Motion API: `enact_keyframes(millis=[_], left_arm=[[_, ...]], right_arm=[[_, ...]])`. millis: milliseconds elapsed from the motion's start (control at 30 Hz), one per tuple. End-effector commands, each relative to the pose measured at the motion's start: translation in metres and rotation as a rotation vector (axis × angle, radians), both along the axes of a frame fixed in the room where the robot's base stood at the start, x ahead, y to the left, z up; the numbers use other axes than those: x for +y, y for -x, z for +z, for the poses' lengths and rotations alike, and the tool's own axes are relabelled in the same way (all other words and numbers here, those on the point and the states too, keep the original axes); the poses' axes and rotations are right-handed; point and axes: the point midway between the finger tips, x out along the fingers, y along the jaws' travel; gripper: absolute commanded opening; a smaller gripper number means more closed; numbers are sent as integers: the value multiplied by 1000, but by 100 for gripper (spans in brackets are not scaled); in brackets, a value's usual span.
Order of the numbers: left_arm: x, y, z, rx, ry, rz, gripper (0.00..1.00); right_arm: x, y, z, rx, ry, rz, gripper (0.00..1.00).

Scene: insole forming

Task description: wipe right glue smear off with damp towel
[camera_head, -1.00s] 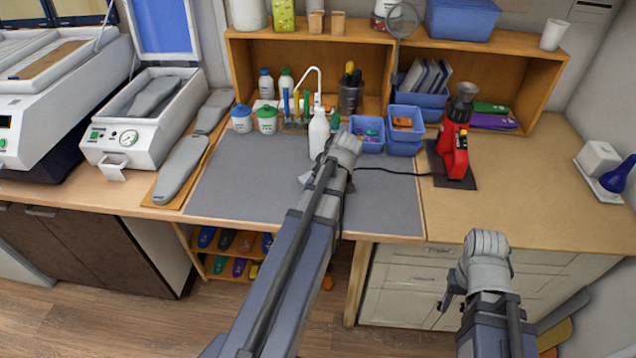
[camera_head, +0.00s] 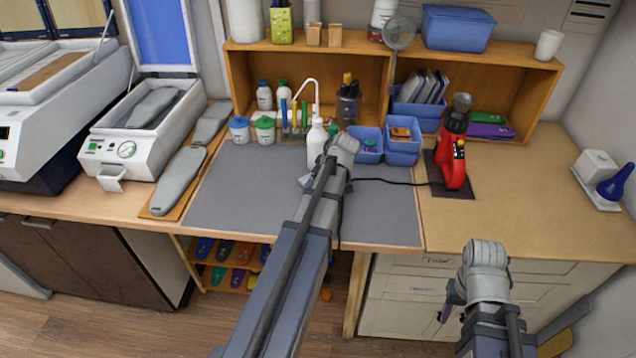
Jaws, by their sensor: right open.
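No towel and no glue smear can be made out in the head view. My left arm reaches over the grey work mat (camera_head: 240,190). Its gripper (camera_head: 308,181) is mostly hidden by the wrist, and I cannot tell whether its jaws are open or hold anything. My right gripper (camera_head: 447,302) is low at the right, in front of the drawer cabinet. Only a small part of it shows beside the wrist; it is open, with nothing seen in it. A white bottle (camera_head: 316,143) stands on the mat just behind my left wrist.
Blue bins (camera_head: 403,146) stand behind the mat. A red tool (camera_head: 453,160) stands on a dark pad, with a black cable running left. Grey insole-shaped forms (camera_head: 180,180) lie at the left beside a white press (camera_head: 120,150). The right worktop (camera_head: 530,190) is mostly clear.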

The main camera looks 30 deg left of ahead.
Motion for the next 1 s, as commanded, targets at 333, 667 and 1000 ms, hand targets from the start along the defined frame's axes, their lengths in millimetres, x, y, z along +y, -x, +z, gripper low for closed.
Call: enact_keyframes(millis=[333, 667, 1000], left_arm=[[0, 1, 36, 2, -1, 0, 39], [-1, 1, 60, 2, -1, 0, 39], [-1, 1, 60, 3, -1, 1, 39]], right_arm=[[0, 0, 36, 0, 0, 0, 50], [0, 0, 60, 0, 0, 0, 50], [0, 0, 60, 0, 0, 0, 50]])
